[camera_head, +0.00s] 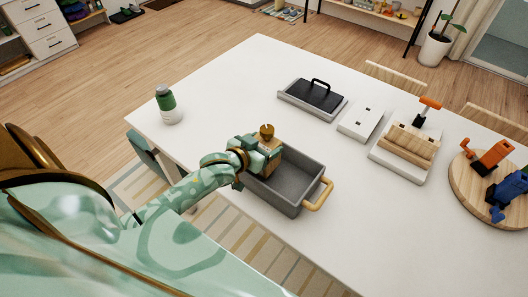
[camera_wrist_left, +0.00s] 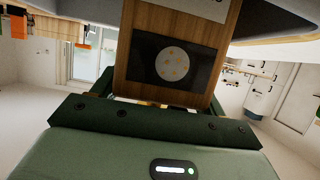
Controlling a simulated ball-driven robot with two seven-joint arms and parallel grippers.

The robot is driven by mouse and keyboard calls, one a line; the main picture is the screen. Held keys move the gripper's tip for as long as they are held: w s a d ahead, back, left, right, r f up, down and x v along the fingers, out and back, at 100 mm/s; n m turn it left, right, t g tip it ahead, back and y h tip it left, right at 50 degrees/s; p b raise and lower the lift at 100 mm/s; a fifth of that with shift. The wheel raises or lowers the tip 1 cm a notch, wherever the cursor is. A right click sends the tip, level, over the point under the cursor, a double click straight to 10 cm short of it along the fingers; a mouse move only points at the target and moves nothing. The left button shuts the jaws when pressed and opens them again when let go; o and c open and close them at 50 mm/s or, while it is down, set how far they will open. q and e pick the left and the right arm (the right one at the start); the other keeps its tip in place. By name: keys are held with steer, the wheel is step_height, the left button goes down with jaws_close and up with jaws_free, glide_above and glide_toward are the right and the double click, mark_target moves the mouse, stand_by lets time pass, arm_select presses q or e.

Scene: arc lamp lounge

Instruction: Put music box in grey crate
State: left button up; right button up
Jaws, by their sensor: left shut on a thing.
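The grey crate (camera_head: 290,196) stands on the white table, with a tan handle (camera_head: 319,195) at its right end. My left gripper (camera_head: 258,156) is over the crate's left end in the head view. It is shut on the music box (camera_head: 268,143), a small wooden box with a round brown knob on top. The gripper partly hides the box and that end of the crate. In the left wrist view the music box (camera_wrist_left: 150,88) shows a wooden face with a dark panel and a pale disc. I cannot tell how far it is above the crate floor. My right gripper is not in view.
The visible crate floor is empty.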

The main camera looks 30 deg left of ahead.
arm_select(q)
steer(key=shift+w+f+b, duration=0.2)
steer(key=shift+f+b, duration=0.15)
steer(key=shift+f, duration=1.35)
steer(key=o, duration=1.3)
steer(key=shift+s+f, duration=0.1)
steer(key=shift+f, duration=0.05)
steer(key=shift+s+r, duration=0.2)
steer(key=shift+s, duration=0.05)
steer(key=p+v, duration=0.1)
steer(key=v, duration=1)
steer(key=shift+s+p, duration=0.2)
steer(key=shift+p, duration=0.1)
steer(key=shift+r, duration=0.1)
